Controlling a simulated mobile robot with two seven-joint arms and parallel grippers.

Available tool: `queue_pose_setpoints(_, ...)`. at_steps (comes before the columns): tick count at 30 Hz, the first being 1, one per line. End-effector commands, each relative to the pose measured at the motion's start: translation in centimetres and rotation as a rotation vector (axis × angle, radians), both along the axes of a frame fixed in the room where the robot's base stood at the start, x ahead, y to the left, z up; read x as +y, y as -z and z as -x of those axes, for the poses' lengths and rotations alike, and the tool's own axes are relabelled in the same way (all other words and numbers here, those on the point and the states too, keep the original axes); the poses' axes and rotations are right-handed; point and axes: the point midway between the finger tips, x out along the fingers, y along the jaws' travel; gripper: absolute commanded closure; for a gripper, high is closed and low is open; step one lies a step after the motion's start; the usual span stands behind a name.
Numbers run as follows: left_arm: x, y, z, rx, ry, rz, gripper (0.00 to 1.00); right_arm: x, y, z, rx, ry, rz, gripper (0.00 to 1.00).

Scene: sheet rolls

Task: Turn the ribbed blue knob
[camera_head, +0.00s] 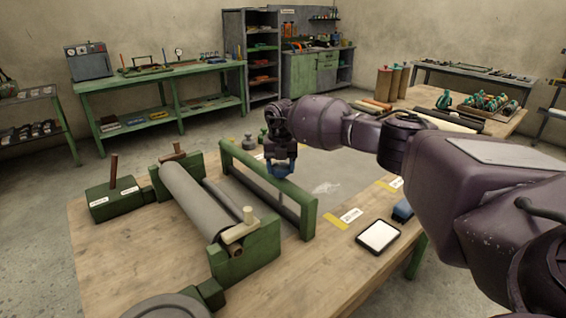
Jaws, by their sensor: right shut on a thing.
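The ribbed blue knob (279,170) sits by the top rail of the green frame on the wooden table. My right gripper (279,158) points down over it and is shut on it, with the fingers partly covering it. My right arm comes in from the right and hides part of the table behind. My left gripper does not show.
The green frame (262,186) stands beside a machine with grey rollers (196,203). A green box with a lever (113,198) is at the left. A tablet (379,237) and a blue block (402,211) lie at the right. Grey sheet covers the middle.

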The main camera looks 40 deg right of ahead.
Motion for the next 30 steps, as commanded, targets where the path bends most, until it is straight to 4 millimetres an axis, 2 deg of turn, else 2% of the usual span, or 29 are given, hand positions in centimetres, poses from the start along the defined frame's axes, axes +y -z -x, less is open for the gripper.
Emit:
queue_pose_setpoints(1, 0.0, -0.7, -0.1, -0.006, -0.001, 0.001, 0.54, 0.0, -0.4, 0.1, 0.001, 0.043, -0.001, 0.67)
queue_pose_setpoints(11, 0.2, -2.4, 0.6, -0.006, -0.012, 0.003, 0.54, 0.0, -0.3, 0.1, 0.002, 0.357, 0.001, 0.67)
queue_pose_setpoints(30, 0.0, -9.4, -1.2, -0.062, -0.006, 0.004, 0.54, 0.1, -0.2, 0.1, 0.005, 0.959, 0.002, 0.67)
